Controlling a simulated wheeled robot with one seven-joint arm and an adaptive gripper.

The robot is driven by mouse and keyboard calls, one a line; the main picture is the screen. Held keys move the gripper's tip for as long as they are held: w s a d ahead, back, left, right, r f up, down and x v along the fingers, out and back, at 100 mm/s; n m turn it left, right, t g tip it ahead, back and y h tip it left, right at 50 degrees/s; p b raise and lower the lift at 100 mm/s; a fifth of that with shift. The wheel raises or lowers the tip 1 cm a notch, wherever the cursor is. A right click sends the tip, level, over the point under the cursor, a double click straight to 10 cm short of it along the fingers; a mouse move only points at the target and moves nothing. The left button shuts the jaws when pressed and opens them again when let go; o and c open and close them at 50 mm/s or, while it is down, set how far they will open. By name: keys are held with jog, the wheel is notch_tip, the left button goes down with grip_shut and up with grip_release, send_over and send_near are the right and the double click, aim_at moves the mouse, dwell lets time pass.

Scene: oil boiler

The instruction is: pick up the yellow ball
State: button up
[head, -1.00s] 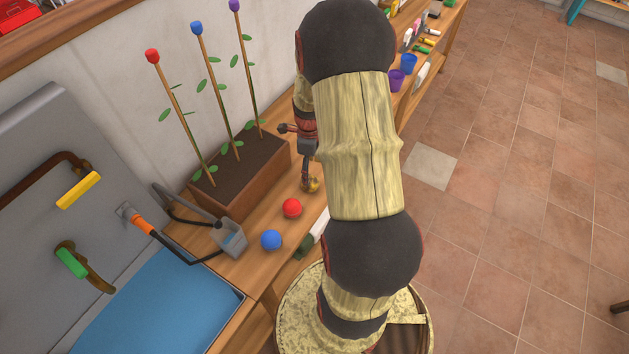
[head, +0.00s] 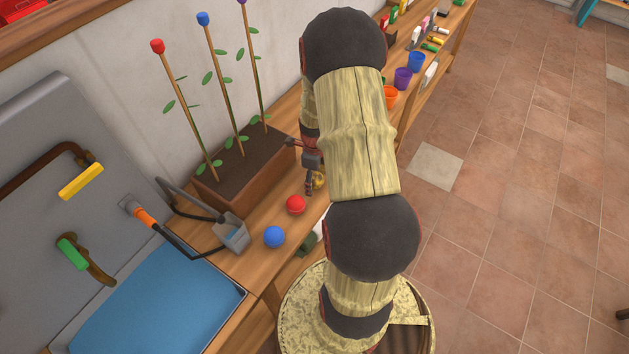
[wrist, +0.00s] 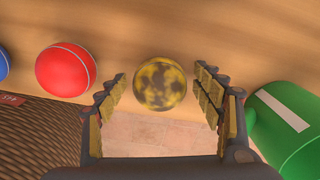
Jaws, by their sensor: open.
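The yellow ball (wrist: 160,83), mottled with dark patches, rests on the wooden bench (wrist: 200,25) in the wrist view. It lies between the tips of my open gripper (wrist: 158,88), with a gap showing on each side. In the head view the ball (head: 319,180) is partly hidden by my gripper (head: 311,182), beside the red ball.
The red ball (wrist: 66,70) is just left of my left finger, with the blue ball (head: 274,236) beyond it. A green container (wrist: 287,125) is close to my right finger. The planter (head: 245,180) with several flower stems stands behind.

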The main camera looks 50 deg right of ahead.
jog(key=shift+c, duration=0.4)
jog(key=c, duration=1.3)
jog(key=shift+r, duration=0.15)
